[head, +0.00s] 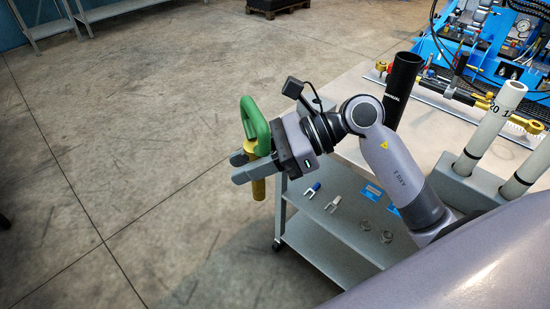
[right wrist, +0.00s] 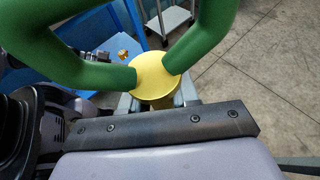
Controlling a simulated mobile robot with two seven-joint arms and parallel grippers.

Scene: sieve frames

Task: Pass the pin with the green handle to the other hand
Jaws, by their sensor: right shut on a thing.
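The pin has a green loop handle (head: 255,125) and a yellow-gold shaft (head: 258,186). My right gripper (head: 243,168) is shut on the pin below the handle, and the shaft hangs down past the fingers over open floor. In the right wrist view the green handle (right wrist: 205,35) spreads to both sides of the round yellow top of the pin (right wrist: 156,77). Part of the shaft is hidden behind the fingers in the head view. My left gripper is not in either view.
A grey cart (head: 350,235) beneath my right arm carries small fork-shaped parts and rings on its shelf. A black tube (head: 402,85) and two white tubes (head: 495,125) stand at the right. Blue machinery (head: 480,45) is at the back right. The concrete floor at left is clear.

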